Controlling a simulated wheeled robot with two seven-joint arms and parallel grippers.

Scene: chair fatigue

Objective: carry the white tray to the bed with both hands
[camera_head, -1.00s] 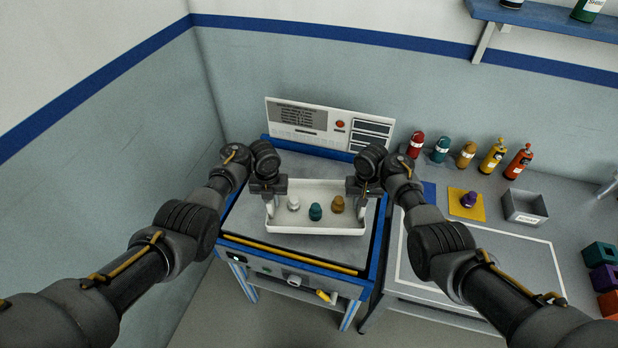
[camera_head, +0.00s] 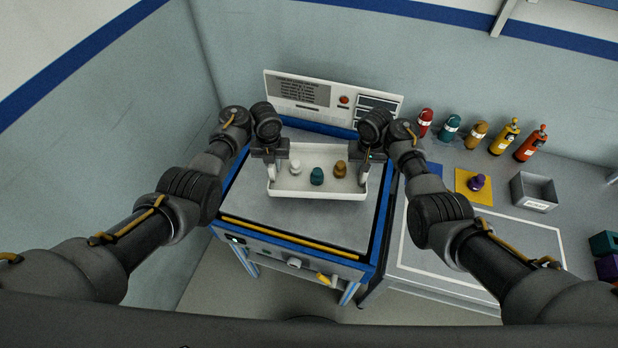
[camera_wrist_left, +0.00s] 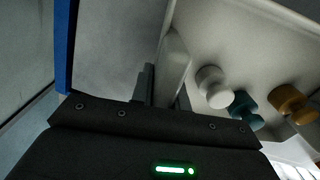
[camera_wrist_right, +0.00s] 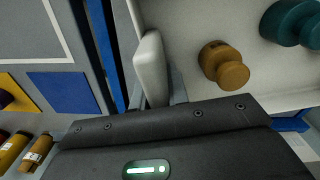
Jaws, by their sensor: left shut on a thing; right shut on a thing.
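The white tray (camera_head: 300,192) shows in the head view over the grey bed (camera_head: 290,215) of a blue-framed stand. It holds a white knob-shaped piece (camera_head: 295,167), a teal one (camera_head: 317,177) and a brown one (camera_head: 340,169), all upright. My left gripper (camera_head: 273,172) is shut on the tray's left end wall. My right gripper (camera_head: 362,174) is shut on its right end wall. The grips also show in the left wrist view (camera_wrist_left: 165,88) and right wrist view (camera_wrist_right: 160,88). I cannot tell whether the tray's underside touches the bed.
A panel (camera_head: 330,98) stands behind the bed. To the right, a grey bench (camera_head: 480,245) carries several coloured bottles (camera_head: 476,134), a purple piece on a yellow mat (camera_head: 470,196) and a grey bin (camera_head: 535,191). A wall is close on the left. The bed's front strip is bare.

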